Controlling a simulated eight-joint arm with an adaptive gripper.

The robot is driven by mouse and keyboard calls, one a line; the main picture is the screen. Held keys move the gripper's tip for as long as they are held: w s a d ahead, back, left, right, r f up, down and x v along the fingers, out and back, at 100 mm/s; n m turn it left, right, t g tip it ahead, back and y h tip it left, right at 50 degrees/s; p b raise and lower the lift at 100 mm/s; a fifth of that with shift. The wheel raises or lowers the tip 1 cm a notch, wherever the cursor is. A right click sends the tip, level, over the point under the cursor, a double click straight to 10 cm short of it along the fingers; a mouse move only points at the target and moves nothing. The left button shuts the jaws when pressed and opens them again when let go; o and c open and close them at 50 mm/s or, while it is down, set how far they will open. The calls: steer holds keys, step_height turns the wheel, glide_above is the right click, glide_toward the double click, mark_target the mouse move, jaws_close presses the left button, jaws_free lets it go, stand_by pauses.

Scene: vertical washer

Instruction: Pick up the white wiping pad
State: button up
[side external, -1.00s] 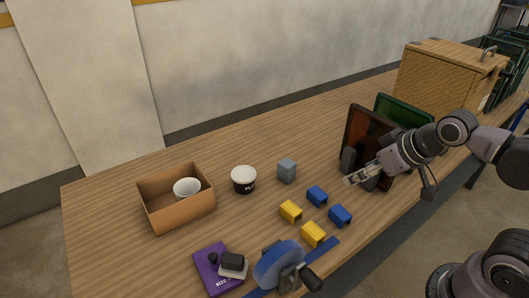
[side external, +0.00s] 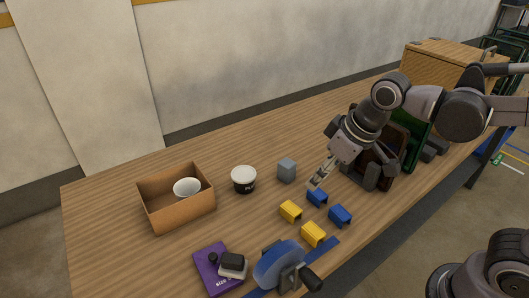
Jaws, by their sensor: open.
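What looks like the white wiping pad (side external: 233,271) lies at the front left of the table, on or against the edge of a purple box (side external: 210,270). A dark block sits on top of it and hides part of it. My gripper (side external: 318,182) is open and empty. It points down and left above the table, close to the grey block and the nearer blue block, well to the right of and behind the pad. I cannot tell its exact height.
A blue disc with a dark handle (side external: 280,266) stands just right of the pad. Yellow blocks (side external: 291,211), blue blocks (side external: 340,215), a grey block (side external: 287,170), a lidded cup (side external: 244,180) and an open cardboard box (side external: 180,213) holding a white bowl surround clear wood.

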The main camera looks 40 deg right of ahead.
steer(key=w+a+f+n+g, duration=0.2)
steer(key=a+n+g, duration=0.1)
steer(key=a, duration=0.8)
steer(key=n+g+h, duration=0.1)
steer(key=n, duration=0.2)
glide_toward(239, 258)
steer(key=shift+d, duration=0.1)
step_height(239, 258, down, 5)
steer(key=shift+r, duration=0.1)
steer(key=shift+w+a+f, duration=0.1)
steer(key=shift+f, duration=1.3)
steer(key=shift+w+a+f, duration=0.1)
steer(key=shift+a+f, duration=0.05)
steer(key=shift+f, duration=1.25)
steer(key=shift+c, duration=0.3)
jaws_close()
